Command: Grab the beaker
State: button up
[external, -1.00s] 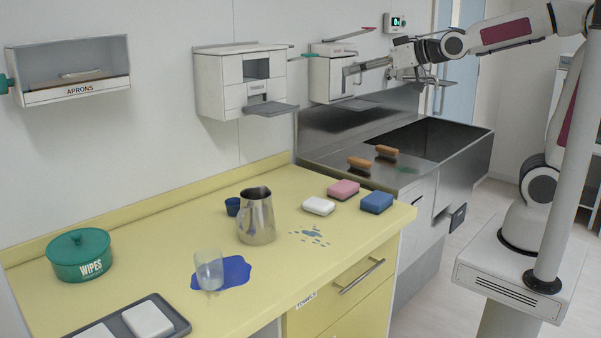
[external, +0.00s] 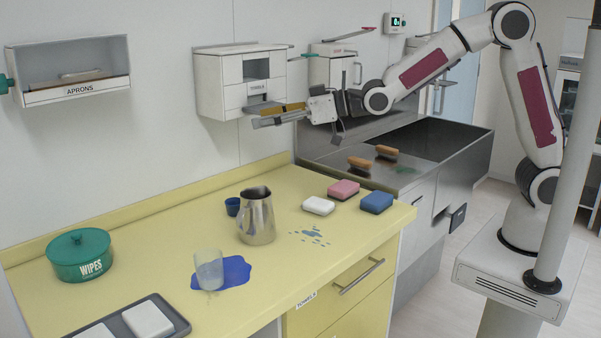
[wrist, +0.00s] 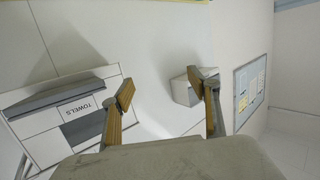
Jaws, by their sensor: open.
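The beaker (external: 208,270) is a clear, pale cup standing upright in a blue puddle (external: 237,272) near the front of the yellow counter. A metal pitcher (external: 257,218) with a handle stands behind it to the right. My gripper (external: 268,115) is open and empty, high in front of the towel dispenser, well above the counter and apart from the beaker. In the wrist view my two fingers (wrist: 168,97) are spread wide with nothing between them. The beaker is not in the wrist view.
A small blue cup (external: 232,207) stands beside the pitcher. A white sponge (external: 319,206), pink sponge (external: 343,189) and blue sponge (external: 376,202) lie to the right. A green wipes tub (external: 79,257) and grey tray (external: 178,318) are left. The towel dispenser (external: 220,88) hangs on the wall.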

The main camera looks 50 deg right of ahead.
jog(key=s+a+f+n+g+y, duration=0.25)
jog(key=s+a+f, duration=0.25)
jog(key=a+f, duration=0.7)
jog(key=n+g, duration=0.1)
jog(key=g, duration=0.2)
send_near(196, 268)
jog(key=shift+s, duration=0.1)
jog(key=shift+d, duration=0.1)
jog(key=shift+x, duration=1.3)
jog(key=shift+f, duration=0.1)
jog(key=shift+h, duration=0.25)
jog(key=shift+w+x, duration=0.15)
jog(key=shift+x, duration=1.15)
jog(key=shift+w+x, duration=0.15)
jog(key=shift+x, duration=1.1)
jog(key=shift+d, duration=0.15)
jog(key=c, duration=1.3)
